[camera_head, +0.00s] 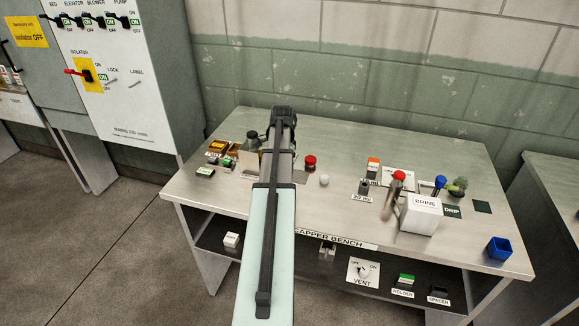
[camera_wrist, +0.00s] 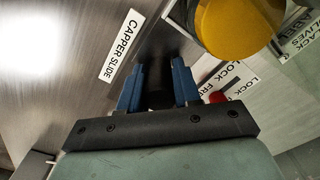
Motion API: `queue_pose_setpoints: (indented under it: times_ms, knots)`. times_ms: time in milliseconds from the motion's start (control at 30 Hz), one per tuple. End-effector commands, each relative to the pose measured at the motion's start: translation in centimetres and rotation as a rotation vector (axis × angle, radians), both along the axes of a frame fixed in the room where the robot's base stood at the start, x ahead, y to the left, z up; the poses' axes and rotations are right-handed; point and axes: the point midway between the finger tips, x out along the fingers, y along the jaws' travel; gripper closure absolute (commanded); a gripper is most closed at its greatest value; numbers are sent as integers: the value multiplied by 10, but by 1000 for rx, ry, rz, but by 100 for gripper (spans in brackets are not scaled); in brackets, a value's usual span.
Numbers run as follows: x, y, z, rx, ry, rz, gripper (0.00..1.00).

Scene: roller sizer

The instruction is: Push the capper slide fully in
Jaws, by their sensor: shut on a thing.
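My gripper (camera_wrist: 158,70) shows in the wrist view with its two blue fingers on either side of a dark handle (camera_wrist: 158,94). The fingers are shut on this handle. A white label reading CAPPER SLIDE (camera_wrist: 122,47) lies just left of the fingers on the metal surface. How far in the slide sits cannot be told. In the head view my arm reaches over the capper bench (camera_head: 335,205) and hides the gripper and the slide.
In the wrist view a yellow round-topped part (camera_wrist: 236,24) stands close to the right finger, with LOCK labels (camera_wrist: 228,78) and a small red knob (camera_wrist: 217,97) nearby. In the head view a white BRINE box (camera_head: 421,216) and a blue cup (camera_head: 499,249) stand on the bench's right side.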

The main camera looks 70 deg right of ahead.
Motion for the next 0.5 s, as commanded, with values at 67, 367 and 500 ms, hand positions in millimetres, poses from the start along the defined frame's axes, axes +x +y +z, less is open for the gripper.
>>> queue_pose_setpoints:
  times_ms: [67,367,500]
  knots:
    - [0,0,0,-1,-1,0,100]
    - [0,0,0,-1,-1,0,54]
    - [0,0,0,-1,-1,0,42]
